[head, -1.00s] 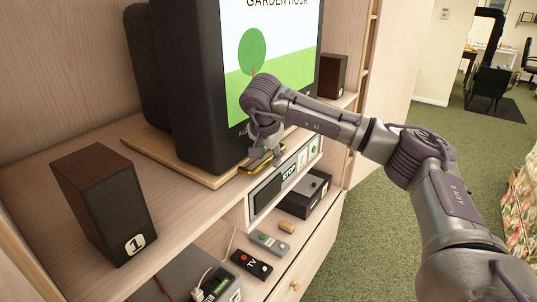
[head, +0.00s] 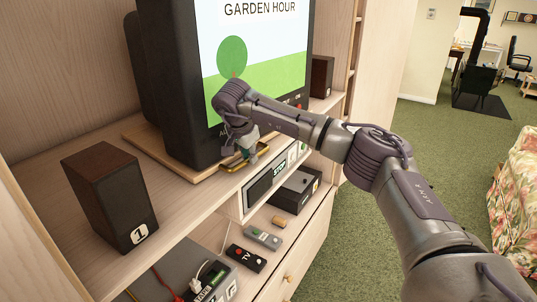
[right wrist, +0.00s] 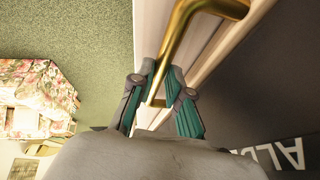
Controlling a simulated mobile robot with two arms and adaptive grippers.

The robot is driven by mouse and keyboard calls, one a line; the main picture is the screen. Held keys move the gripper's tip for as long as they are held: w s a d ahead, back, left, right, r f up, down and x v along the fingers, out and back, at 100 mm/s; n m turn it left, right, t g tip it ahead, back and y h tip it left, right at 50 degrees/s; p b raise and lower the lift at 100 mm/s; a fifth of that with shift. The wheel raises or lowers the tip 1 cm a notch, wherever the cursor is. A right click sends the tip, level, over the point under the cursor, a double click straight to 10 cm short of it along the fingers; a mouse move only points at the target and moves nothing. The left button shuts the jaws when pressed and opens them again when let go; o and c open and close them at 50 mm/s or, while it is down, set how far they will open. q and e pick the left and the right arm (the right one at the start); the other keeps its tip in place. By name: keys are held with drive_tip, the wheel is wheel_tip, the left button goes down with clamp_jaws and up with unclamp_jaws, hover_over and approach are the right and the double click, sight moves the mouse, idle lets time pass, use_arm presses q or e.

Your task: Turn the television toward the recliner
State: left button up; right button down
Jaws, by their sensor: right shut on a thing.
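The television (head: 168,95) is a dark set with a lit screen showing a green picture and "GARDEN HOUR". It stands on a wooden board (head: 150,141) on the shelf, and its screen faces out to the right. A brass handle (head: 232,165) sits at the board's front edge. My right gripper (head: 246,150) is shut on this handle. In the right wrist view, the brass bar (right wrist: 183,38) runs between the teal fingers (right wrist: 162,92). The floral recliner (head: 515,190) is partly visible at the right edge. My left gripper is not in view.
A speaker marked 1 (head: 108,200) stands left of the television, and another speaker (head: 321,76) stands beyond it. Below are a device marked STOP (head: 262,186), a black box (head: 295,190) and remotes (head: 247,258). Green carpet (head: 390,190) is open to the right.

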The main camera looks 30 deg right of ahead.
sight(226, 164)
drive_tip(key=a, duration=0.2)
drive_tip(key=w+a+m, duration=0.1)
drive_tip(key=a, duration=0.1)
drive_tip(key=a+m, duration=0.1)
drive_tip(key=a, duration=0.1)
drive_tip(key=shift+w+a+g+h+p, duration=0.1)
drive_tip(key=shift+w+g+h+p, duration=0.2)
drive_tip(key=shift+w+g+p, duration=0.1)
drive_tip(key=shift+a, duration=0.35)
drive_tip(key=shift+m, duration=0.3)
drive_tip(key=shift+d, duration=0.1)
drive_tip(key=c, duration=1.2)
unclamp_jaws()
drive_tip(key=shift+c, duration=0.2)
drive_tip(key=shift+o, duration=0.5)
drive_tip(key=shift+w+a, duration=0.1)
drive_tip(key=shift+a, duration=0.1)
drive_tip(key=shift+r, duration=0.2)
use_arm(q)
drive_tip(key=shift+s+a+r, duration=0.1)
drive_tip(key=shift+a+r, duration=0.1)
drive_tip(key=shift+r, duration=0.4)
use_arm(e)
drive_tip(key=v, duration=1.1)
drive_tip(key=shift+a+r, duration=0.2)
drive_tip(key=shift+a, duration=0.05)
